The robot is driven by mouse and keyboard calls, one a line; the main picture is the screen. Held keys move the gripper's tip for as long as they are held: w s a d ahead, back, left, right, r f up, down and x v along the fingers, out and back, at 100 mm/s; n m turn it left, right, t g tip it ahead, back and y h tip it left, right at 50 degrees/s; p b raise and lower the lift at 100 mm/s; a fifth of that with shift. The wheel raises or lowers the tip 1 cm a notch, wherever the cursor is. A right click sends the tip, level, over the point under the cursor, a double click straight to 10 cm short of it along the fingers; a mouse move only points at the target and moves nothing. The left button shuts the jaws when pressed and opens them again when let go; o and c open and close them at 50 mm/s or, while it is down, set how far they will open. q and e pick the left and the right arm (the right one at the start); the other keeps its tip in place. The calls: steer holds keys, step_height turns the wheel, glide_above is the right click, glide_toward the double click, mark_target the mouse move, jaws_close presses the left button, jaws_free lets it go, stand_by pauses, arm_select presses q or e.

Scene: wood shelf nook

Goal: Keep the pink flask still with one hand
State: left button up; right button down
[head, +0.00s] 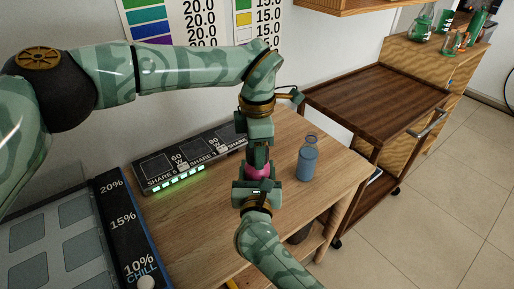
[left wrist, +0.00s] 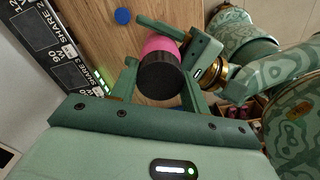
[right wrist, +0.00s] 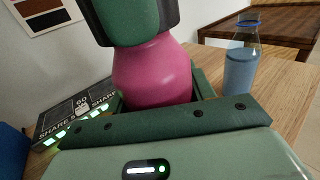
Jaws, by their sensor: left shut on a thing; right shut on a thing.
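The pink flask (head: 259,171) is upright at the wooden table, mostly hidden by my grippers in the head view. In the left wrist view its pink body (left wrist: 160,44) and round dark cap (left wrist: 162,78) show. My left gripper (head: 258,156) comes from above and is shut on the cap; its fingers flank the cap in its wrist view. My right gripper (head: 257,183) comes from the near side and is shut on the pink body, which fills the middle of the right wrist view (right wrist: 152,76). The flask's base is hidden.
A blue bottle (head: 307,161) stands on the table (head: 221,207) just right of the flask. A dark panel strip with green lights (head: 181,166) lies behind and left. A brown cart (head: 374,97) stands beyond the table's right edge. A dark percent-marked strip (head: 122,222) lies at left.

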arm_select(q)
steer(key=n, duration=1.2)
steer(key=shift+n, duration=0.4)
steer(key=n, duration=0.6)
steer(key=shift+r, duration=0.1)
steer(key=n, duration=0.4)
steer(key=shift+w+n, duration=0.1)
steer(key=shift+n, duration=0.3)
steer(key=shift+r, duration=0.15)
steer(key=shift+r, duration=0.95)
steer(key=shift+r, duration=0.1)
